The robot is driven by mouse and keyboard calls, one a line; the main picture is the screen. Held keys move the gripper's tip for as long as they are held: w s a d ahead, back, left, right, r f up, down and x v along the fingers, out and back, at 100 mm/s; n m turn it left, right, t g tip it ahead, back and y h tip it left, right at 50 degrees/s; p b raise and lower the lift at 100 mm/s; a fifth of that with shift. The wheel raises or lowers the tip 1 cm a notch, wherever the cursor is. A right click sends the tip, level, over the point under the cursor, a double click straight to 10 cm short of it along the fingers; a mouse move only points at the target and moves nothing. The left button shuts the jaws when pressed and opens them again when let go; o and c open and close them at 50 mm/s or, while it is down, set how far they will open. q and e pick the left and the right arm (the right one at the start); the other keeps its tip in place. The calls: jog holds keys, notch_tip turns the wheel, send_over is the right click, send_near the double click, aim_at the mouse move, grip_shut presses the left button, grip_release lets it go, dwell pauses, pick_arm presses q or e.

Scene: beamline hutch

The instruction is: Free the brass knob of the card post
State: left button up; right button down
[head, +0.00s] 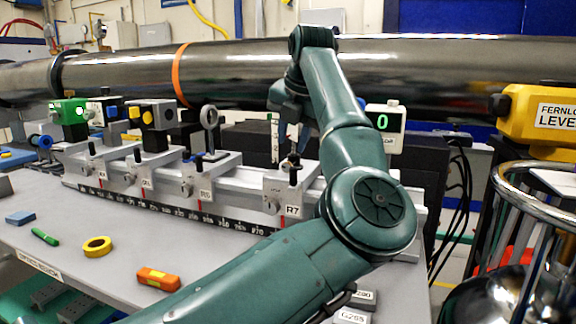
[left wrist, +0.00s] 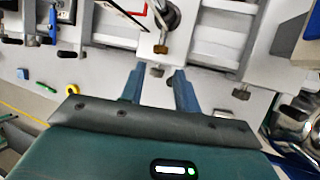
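My left gripper (head: 293,136) hangs over the rider marked R7 (head: 292,209), fingers pointing down. In the left wrist view its two blue fingers (left wrist: 158,75) are apart with nothing held between them. The brass knob (left wrist: 161,46) shows just beyond the fingertips, below a dark round post top (left wrist: 166,14); I see no contact. In the head view a narrow white card (head: 275,141) stands beside the fingers, and the post (head: 293,163) is under them. The brass knob cannot be made out clearly there. My right gripper is not in view.
A large metal pipe (head: 240,72) runs behind. Yellow tape (head: 97,246) and an orange tool (head: 158,278) lie in front.

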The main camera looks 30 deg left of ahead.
aim_at(287, 164)
pick_arm(q)
jog(key=x, duration=0.7)
jog(key=shift+b, duration=0.35)
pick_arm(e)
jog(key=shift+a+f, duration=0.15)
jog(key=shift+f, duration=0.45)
pick_arm(q)
jog(key=shift+c, duration=0.5)
